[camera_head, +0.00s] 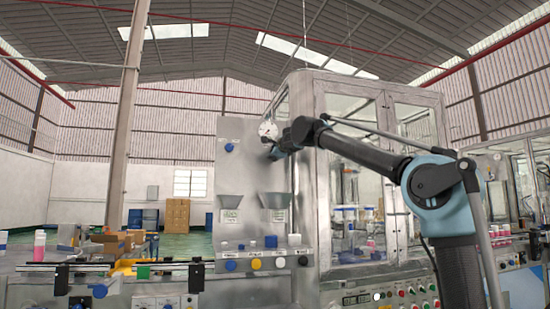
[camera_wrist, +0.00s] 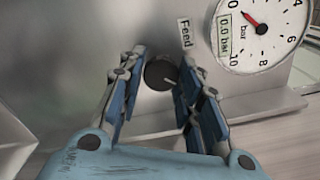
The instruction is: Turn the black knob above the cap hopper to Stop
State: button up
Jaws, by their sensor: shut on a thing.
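The black knob (camera_wrist: 158,72) sits on a grey metal panel in the wrist view, between the two blue fingers of my gripper (camera_wrist: 161,62). In the head view my gripper (camera_head: 275,152) is at the upper right of the panel and hides the knob. The right-hand hopper (camera_head: 275,200) is below it.
A round pressure gauge (camera_wrist: 260,32) is close to the upper right of the knob. In the head view, another hopper (camera_head: 230,200) and a blue knob (camera_head: 229,147) are on the panel to the left. A glass-walled machine cabinet (camera_head: 350,100) stands just right of my gripper.

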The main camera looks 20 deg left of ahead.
jog(key=shift+d+m, duration=0.15)
jog(key=shift+m, duration=0.45)
jog(key=shift+c, duration=0.2)
jog(key=o, duration=1.1)
jog(key=shift+c, duration=0.2)
jog(key=v, duration=1.1)
jog(key=shift+s+d, duration=0.15)
jog(key=shift+s, duration=0.2)
jog(key=shift+f, duration=0.1)
